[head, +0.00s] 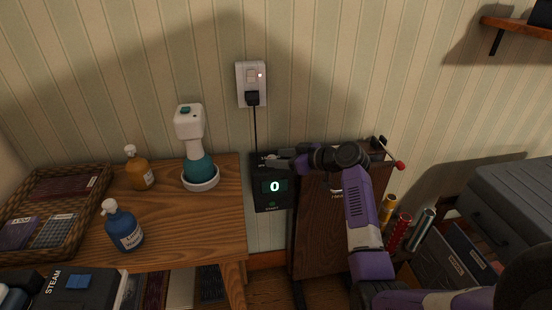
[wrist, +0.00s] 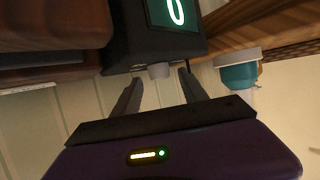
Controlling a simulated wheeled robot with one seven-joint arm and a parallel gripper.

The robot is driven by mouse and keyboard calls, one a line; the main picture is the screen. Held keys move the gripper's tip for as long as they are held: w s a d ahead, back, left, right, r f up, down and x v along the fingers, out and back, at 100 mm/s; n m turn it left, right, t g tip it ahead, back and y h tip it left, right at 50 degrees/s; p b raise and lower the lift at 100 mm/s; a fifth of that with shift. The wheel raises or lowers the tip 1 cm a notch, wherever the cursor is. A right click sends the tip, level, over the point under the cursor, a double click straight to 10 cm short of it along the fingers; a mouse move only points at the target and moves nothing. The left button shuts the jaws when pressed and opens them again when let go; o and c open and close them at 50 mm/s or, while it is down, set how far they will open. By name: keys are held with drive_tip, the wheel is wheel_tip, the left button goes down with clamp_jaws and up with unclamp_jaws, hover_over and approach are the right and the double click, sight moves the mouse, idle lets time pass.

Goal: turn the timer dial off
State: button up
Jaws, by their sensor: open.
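The timer is a black box (head: 272,197) between the wooden counter and a brown wooden panel, with a lit display reading 0 (head: 275,186). Small lettering on it is too fine to read. In the wrist view the box (wrist: 150,48) appears upside down, with a short grey knob, the dial (wrist: 159,71), on the edge toward me. My gripper (head: 276,162) is at the top of the box in the head view. In the wrist view my gripper (wrist: 160,80) is open, one finger on each side of the dial. I cannot tell whether either touches it. The dial is hidden in the head view.
A teal and white steamer (head: 200,166), bottles and a basket (head: 88,195) stand on the counter (head: 190,225). The brown panel (head: 312,235) is close on the right.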

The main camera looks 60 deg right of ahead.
drive_tip(key=v, duration=0.6)
idle(0.5)
